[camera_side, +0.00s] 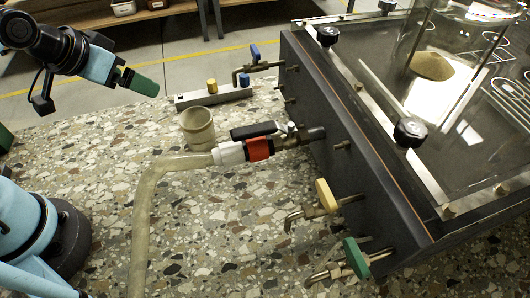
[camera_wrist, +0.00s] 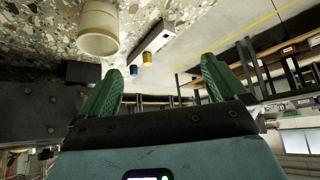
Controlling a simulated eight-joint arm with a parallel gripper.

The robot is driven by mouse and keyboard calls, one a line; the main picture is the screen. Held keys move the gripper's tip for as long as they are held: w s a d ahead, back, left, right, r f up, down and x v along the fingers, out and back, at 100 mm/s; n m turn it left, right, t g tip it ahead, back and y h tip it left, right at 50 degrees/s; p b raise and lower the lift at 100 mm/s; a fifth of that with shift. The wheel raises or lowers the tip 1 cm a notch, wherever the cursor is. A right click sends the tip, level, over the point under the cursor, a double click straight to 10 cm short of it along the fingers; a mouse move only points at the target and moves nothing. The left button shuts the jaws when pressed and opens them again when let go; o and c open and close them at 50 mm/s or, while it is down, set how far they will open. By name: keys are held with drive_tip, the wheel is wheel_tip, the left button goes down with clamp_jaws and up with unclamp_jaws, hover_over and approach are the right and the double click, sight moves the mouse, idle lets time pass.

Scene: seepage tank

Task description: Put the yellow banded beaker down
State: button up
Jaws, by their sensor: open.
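A cream, cup-like beaker (camera_side: 198,129) stands upright on the speckled terrazzo surface, near the left end of the tank's valve row. It also shows at the top left of the wrist view (camera_wrist: 98,30). My gripper (camera_side: 147,85) is up at the left in the side view, apart from the beaker and pointing right. In the wrist view its two green fingers (camera_wrist: 160,68) are spread, with nothing between them.
A metal bar (camera_side: 214,96) with yellow and blue knobs lies behind the beaker. A hose (camera_side: 150,200) runs to a red-and-white coupling (camera_side: 243,150) close to the beaker's right. The dark tank (camera_side: 340,120) with protruding valves fills the right. Terrazzo left of the beaker is clear.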

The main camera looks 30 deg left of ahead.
drive_tip(key=m+h, duration=0.6)
drive_tip(key=m, duration=0.3)
hover_over(196, 119)
drive_tip(key=s, duration=0.5)
wheel_tip(196, 119, down, 6)
drive_tip(key=shift+w+f+g, duration=0.15)
drive_tip(key=shift+w+g, duration=0.05)
drive_tip(key=shift+g, duration=0.1)
drive_tip(key=shift+w, duration=0.1)
drive_tip(key=shift+x, duration=2.45)
drive_tip(key=shift+a, duration=0.1)
drive_tip(key=shift+c, duration=0.3)
drive_tip(key=c, duration=1.1)
